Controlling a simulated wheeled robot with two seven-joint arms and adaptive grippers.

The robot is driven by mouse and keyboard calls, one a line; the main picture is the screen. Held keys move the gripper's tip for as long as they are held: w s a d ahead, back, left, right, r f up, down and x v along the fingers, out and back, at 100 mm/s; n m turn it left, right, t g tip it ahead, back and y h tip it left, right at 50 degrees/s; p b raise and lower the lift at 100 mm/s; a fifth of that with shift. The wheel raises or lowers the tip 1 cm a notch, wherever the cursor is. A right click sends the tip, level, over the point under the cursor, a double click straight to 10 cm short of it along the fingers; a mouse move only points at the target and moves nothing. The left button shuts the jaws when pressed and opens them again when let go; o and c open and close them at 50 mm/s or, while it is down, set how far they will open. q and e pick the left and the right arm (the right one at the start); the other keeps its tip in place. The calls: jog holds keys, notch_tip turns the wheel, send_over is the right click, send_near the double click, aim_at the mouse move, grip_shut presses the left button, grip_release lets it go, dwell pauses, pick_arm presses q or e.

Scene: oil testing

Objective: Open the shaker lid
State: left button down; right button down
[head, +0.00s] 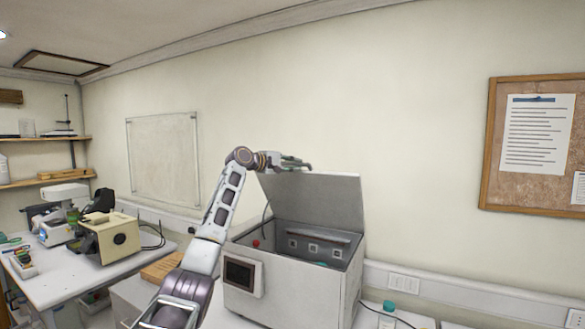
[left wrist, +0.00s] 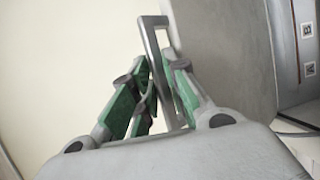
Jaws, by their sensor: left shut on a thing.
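The shaker (head: 285,298) is a grey metal box with a small dark screen on its front left. Its lid (head: 325,200) stands raised and upright at the back, so the inside of the box shows. My left gripper (head: 296,163) is at the top left edge of the lid. In the left wrist view its green fingers (left wrist: 160,85) are shut on the lid's metal handle (left wrist: 158,60), with the lid (left wrist: 225,50) just to the right. My right gripper is not in view.
The shaker's open interior (head: 315,245) has labelled square marks on its back wall. A bottle with a teal cap (head: 389,307) stands to its right. A white bench (head: 75,275) with instruments is at the left. The wall above the lid is bare.

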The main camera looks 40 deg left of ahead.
pick_arm(q)
jog(key=shift+r, duration=0.2)
jog(key=c, duration=1.5)
grip_release()
jog(key=shift+s, duration=0.15)
jog(key=shift+c, duration=0.2)
jog(key=shift+s, duration=0.1)
jog(key=shift+f, duration=0.1)
jog(key=v, duration=1.2)
dwell(0.3)
